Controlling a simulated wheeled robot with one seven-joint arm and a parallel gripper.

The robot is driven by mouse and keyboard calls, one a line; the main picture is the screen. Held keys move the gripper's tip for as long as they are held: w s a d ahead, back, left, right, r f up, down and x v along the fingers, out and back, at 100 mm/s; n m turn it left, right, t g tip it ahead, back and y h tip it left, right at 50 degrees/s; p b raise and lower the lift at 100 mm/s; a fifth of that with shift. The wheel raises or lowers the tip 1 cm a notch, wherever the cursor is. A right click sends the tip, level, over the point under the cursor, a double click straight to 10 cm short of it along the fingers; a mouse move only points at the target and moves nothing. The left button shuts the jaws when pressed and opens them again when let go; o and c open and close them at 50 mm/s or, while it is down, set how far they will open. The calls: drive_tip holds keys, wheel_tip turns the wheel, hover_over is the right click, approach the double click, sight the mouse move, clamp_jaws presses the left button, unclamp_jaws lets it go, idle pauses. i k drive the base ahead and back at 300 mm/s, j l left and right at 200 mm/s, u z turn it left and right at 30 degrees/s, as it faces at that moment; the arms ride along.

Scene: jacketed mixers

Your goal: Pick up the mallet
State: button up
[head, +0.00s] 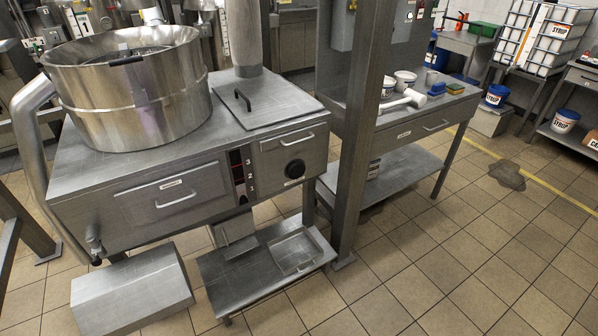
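A white mallet (414,97) lies on the metal side bench (415,124) right of centre in the head view. Its head is toward the right and its handle points left toward the upright steel post. The post stands just left of the mallet and may hide the handle's end. My gripper is not in view, so its state and its distance from the mallet do not show.
The steel post (361,130) stands before the bench's left end. A large jacketed mixer (140,100) fills the left. Tiled floor (460,240) is open at front right, with a dark puddle (507,175).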

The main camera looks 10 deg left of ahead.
sight(414, 98)
drive_tip(key=i+l, duration=0.3)
drive_tip(key=i, duration=0.25)
drive_tip(key=i+l+u, duration=0.1)
drive_tip(key=i+l, duration=0.2)
drive_tip(key=i, duration=0.3)
drive_tip(key=i+l, duration=0.3)
drive_tip(key=i, duration=0.25)
drive_tip(key=i+l+u, duration=0.1)
drive_tip(key=i+l, duration=0.25)
drive_tip(key=i, duration=0.2)
drive_tip(key=i+l, duration=0.4)
drive_tip(key=i, duration=0.15)
drive_tip(key=i+j+u, duration=0.05)
